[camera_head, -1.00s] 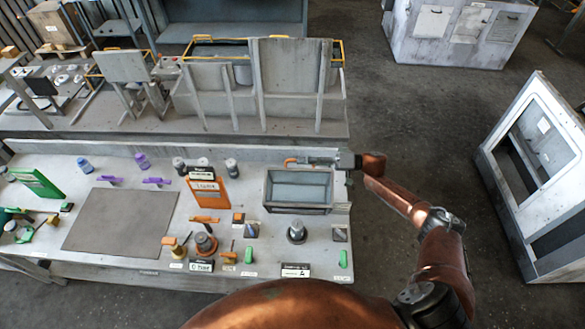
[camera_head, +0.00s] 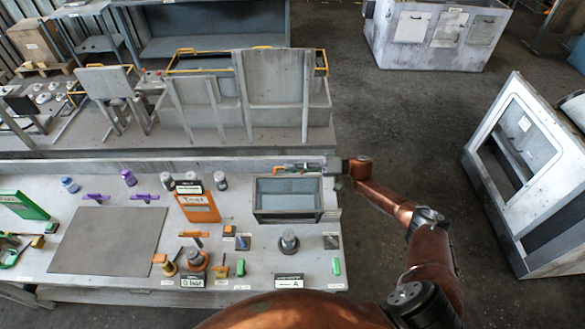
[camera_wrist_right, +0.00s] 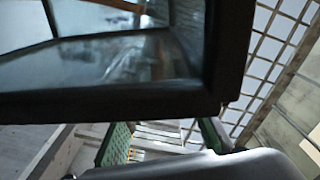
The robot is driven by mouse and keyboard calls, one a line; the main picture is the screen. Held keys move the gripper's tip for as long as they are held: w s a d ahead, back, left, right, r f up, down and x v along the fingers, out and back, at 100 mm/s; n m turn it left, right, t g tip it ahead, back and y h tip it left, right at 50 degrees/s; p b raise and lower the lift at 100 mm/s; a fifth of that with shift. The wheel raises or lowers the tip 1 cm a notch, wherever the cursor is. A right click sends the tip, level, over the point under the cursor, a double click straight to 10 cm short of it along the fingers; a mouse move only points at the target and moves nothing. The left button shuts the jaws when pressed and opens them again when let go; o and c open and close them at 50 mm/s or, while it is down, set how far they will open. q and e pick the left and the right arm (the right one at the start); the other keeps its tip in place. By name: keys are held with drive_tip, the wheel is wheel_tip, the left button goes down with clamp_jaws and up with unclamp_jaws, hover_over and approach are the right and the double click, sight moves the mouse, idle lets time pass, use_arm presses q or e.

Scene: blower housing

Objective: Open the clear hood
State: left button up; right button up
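The clear hood (camera_head: 288,188) is a dark-framed box with see-through panels on the right part of the workbench. In the right wrist view its dark frame and clear pane (camera_wrist_right: 110,65) fill the upper left, very close to the camera. My right gripper (camera_head: 300,168) lies along the hood's far edge, reaching in from the right. In the wrist view its green-padded fingers (camera_wrist_right: 165,142) stand apart with nothing seen between them. I cannot tell whether it touches the hood, or whether the hood is raised. My left gripper is out of view.
The workbench (camera_head: 240,205) holds a grey mat (camera_head: 108,240), an orange sign stand (camera_head: 199,208) and a dark knob (camera_head: 288,242) in front of the hood. Several small bottles stand left of the hood. A grey machine frame (camera_head: 530,170) stands on the floor at right.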

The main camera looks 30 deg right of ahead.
drive_tip(key=shift+s+d, duration=0.1)
drive_tip(key=shift+d, duration=0.15)
drive_tip(key=v, duration=1.1)
drive_tip(key=shift+d, duration=0.25)
drive_tip(key=shift+s+r, duration=0.1)
drive_tip(key=shift+s, duration=0.05)
